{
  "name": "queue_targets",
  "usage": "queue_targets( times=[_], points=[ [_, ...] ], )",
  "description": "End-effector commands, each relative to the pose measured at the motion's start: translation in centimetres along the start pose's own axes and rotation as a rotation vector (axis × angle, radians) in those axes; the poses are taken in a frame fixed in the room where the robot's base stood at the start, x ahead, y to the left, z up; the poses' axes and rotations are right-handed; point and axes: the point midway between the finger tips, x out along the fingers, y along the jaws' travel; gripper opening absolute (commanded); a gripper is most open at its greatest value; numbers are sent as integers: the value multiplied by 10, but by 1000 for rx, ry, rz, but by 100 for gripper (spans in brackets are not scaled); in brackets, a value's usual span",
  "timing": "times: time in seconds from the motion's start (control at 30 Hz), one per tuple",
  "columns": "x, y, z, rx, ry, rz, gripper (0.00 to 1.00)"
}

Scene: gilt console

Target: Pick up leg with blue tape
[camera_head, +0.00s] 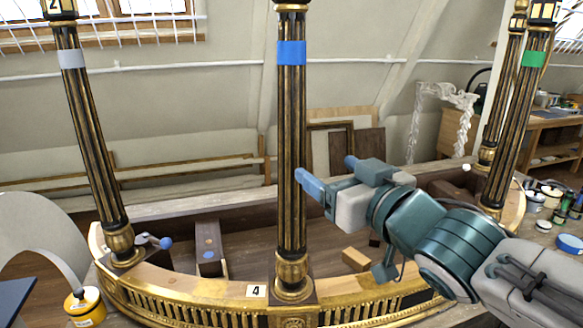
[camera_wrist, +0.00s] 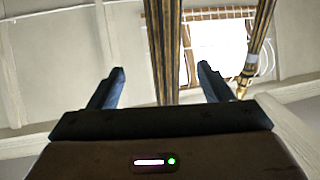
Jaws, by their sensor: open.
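The leg with blue tape (camera_head: 291,150) stands upright at the middle of the head view. It is black and gilt with a blue band near its top, and its gilt foot rests on the curved gilt console (camera_head: 200,302). My gripper (camera_head: 303,180) is just right of the leg at about mid-height, its fingers pointing left toward it. In the wrist view my gripper (camera_wrist: 161,82) has its two blue fingers wide apart. A dark fluted leg (camera_wrist: 164,50) shows between them, beyond or level with the tips; contact cannot be told. The blue tape is not visible in the wrist view.
A leg with grey tape (camera_head: 90,140) stands at left, and a leg with green tape (camera_head: 517,120) at right. A card marked 4 (camera_head: 256,291) lies by the middle leg's foot. A yellow pot (camera_head: 85,306) is front left. Paint jars (camera_head: 553,195) stand at right.

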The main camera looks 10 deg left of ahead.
Motion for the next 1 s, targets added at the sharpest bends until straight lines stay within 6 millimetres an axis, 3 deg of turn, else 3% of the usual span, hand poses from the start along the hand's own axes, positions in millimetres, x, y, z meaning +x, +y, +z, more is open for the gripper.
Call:
queue_targets(
  times=[0.5,0.87,1.0],
  points=[
    [68,-1,0,1,-2,-2,73],
    [90,-2,0,0,0,-2,73],
    [108,-7,0,1,-2,-2,73]
  ],
)
